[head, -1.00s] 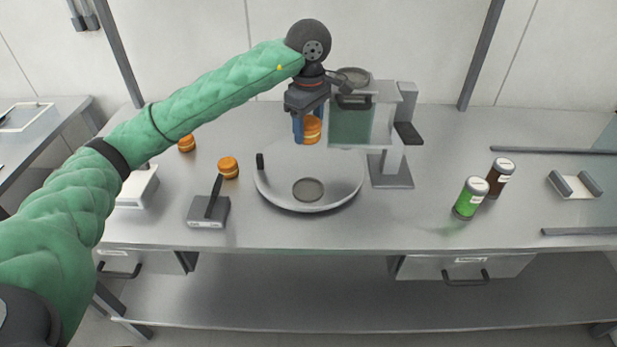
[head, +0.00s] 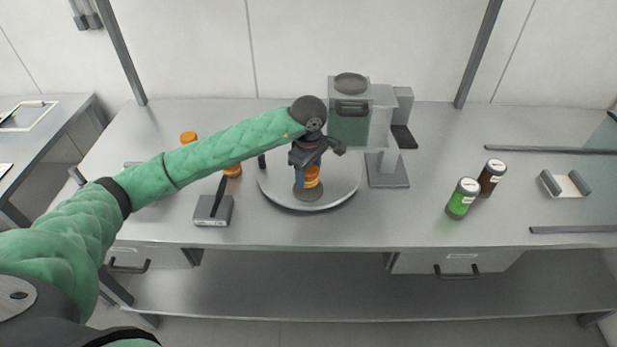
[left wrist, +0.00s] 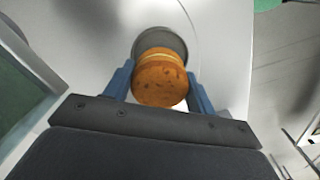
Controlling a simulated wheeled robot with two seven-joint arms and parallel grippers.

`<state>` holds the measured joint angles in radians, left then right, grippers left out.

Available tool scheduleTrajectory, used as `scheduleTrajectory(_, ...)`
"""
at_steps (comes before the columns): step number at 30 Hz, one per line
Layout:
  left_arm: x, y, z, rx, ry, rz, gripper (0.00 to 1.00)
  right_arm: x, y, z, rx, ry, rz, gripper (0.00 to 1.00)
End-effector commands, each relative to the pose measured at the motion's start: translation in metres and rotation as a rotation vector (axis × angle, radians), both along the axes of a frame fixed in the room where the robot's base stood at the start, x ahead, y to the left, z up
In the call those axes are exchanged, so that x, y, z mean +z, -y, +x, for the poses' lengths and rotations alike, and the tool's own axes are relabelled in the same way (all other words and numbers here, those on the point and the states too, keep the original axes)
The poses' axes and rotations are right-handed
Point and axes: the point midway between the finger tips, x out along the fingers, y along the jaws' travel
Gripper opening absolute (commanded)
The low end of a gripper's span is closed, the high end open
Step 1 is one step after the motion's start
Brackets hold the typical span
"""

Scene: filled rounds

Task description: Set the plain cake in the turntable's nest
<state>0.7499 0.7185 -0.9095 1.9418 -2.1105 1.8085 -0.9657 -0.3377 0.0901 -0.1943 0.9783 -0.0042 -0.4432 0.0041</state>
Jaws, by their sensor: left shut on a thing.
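My left gripper (head: 306,182) is shut on a round golden cake with a pale filling line (head: 313,177). In the left wrist view the cake (left wrist: 160,80) sits between the blue fingers (left wrist: 160,88). The turntable (head: 343,190) is a pale round disc on the table. Its nest is a dark grey round recess (head: 309,194), just below the cake in the head view. In the left wrist view the nest (left wrist: 160,40) shows partly behind the cake. I cannot tell whether the cake touches it. My right gripper is not in view.
A grey dispenser (head: 349,125) stands behind the turntable. Two more cakes, one at the back left (head: 188,138) and one partly behind my arm (head: 233,171), are left of it. A grey device (head: 213,211) stands front left. Green (head: 462,198) and brown (head: 492,177) bottles stand right.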

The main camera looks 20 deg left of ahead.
Motion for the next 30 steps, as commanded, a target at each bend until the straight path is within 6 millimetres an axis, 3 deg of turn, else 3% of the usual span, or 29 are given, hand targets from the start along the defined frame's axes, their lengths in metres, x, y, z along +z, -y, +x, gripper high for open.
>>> scheduleTrajectory(11, -0.033, 0.000, 0.000, 0.000, -0.001, -0.001, 0.46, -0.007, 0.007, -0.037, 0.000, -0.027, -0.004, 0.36)
scheduleTrajectory(29, -0.037, 0.000, 0.000, 0.000, 0.000, 0.000, 0.46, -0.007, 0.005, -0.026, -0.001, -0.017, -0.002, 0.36)
scheduleTrajectory(30, -0.036, 0.000, 0.000, 0.000, 0.000, 0.000, 0.63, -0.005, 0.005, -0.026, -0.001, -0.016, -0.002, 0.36)
